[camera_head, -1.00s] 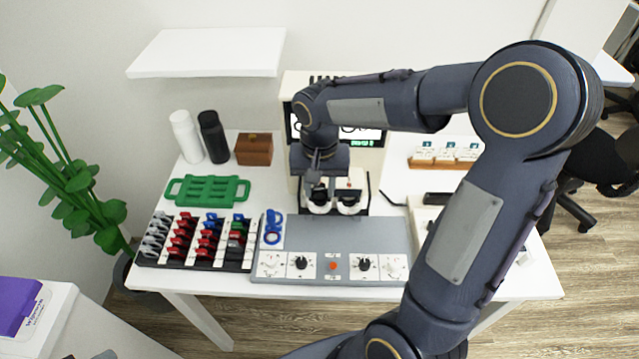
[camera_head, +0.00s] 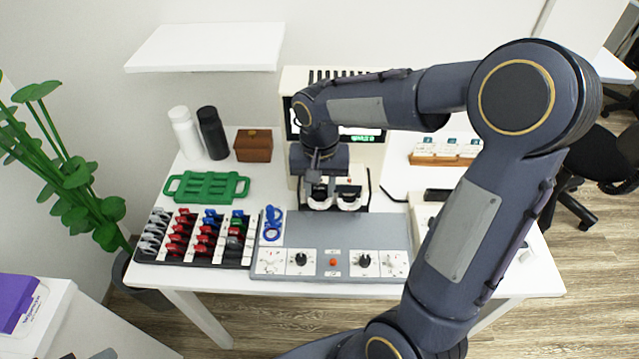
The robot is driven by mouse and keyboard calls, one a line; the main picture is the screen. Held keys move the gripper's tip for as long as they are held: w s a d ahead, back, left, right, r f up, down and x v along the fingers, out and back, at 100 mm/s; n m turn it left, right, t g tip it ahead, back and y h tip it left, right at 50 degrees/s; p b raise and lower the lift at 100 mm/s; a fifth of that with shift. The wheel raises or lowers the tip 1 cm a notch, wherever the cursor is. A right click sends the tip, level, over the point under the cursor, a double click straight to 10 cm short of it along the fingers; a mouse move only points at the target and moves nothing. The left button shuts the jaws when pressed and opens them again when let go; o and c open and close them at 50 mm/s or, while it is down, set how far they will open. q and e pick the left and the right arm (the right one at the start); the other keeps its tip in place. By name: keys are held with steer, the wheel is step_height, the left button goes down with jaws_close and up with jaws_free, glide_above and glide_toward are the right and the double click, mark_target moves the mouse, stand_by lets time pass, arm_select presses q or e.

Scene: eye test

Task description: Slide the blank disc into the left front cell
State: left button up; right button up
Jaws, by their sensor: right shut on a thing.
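My right gripper (camera_head: 319,187) points down over the trial frame (camera_head: 350,203), a holder with two pale round cells side by side in front of the white device. The gripper is above or at the left cell (camera_head: 320,204); I cannot tell whether it touches it. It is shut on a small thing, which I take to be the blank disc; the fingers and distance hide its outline. I see no disc clearly seated in the left cell. My left gripper is not in view.
A lens rack (camera_head: 152,259) with red, blue and dark handled discs stands left of a grey control panel (camera_head: 300,240). Blue rings (camera_head: 272,224) lie on the panel's left end. A green tray (camera_head: 207,187), two bottles (camera_head: 212,134) and a brown box (camera_head: 254,146) stand behind.

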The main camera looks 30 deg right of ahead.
steer(key=shift+f+b, duration=0.65)
steer(key=shift+f, duration=0.25)
steer(key=o, duration=1)
step_height(320, 180, up, 8)
steer(key=shift+f, duration=0.1)
